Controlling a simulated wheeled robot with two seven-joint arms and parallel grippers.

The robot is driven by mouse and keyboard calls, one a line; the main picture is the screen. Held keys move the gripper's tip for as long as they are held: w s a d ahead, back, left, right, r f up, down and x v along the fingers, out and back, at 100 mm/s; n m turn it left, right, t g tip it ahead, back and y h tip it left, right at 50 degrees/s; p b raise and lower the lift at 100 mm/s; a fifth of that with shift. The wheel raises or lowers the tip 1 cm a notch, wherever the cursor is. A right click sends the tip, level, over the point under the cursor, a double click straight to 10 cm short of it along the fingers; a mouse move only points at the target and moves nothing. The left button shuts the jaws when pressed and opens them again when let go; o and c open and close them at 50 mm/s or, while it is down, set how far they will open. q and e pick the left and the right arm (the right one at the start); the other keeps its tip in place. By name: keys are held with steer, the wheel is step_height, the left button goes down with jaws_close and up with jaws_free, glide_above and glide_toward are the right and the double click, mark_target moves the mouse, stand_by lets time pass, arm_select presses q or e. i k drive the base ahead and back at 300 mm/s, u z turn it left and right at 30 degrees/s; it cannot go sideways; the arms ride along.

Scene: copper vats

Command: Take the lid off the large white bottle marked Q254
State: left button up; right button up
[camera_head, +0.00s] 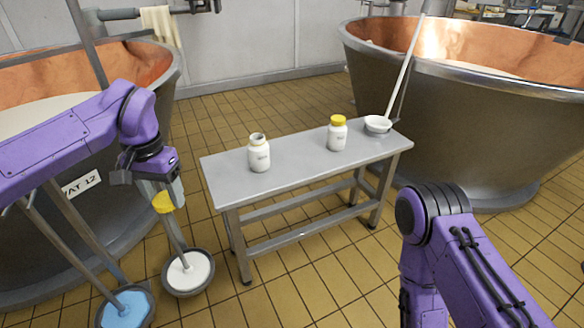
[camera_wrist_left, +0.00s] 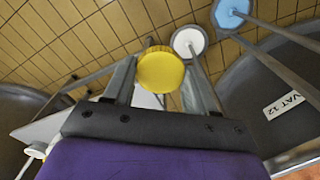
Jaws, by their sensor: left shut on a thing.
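My left gripper (camera_head: 166,198) is shut on a yellow lid (camera_head: 163,203), held in the air left of the grey table, over the floor. The lid also shows between the fingers in the left wrist view (camera_wrist_left: 161,71). A white bottle (camera_head: 259,157) stands upright on the table's left half, its neck open and without a lid. A second white bottle (camera_head: 337,136) stands farther right with a yellow lid (camera_head: 338,120) on it. The labels on both bottles are too small to read. My right arm shows at the lower right, but its gripper is out of sight.
The grey table (camera_head: 296,157) has bare room around both bottles. A white-bowled ladle (camera_head: 377,124) rests at its right end. Large copper vats (camera_head: 470,125) stand left and right. Ladles with a white bowl (camera_head: 188,273) and a blue bowl (camera_head: 126,308) are below my left gripper.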

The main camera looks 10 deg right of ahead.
mark_target(258, 148)
steer(key=z, duration=0.8)
steer(key=i, duration=1.1)
steer(key=u, duration=0.25)
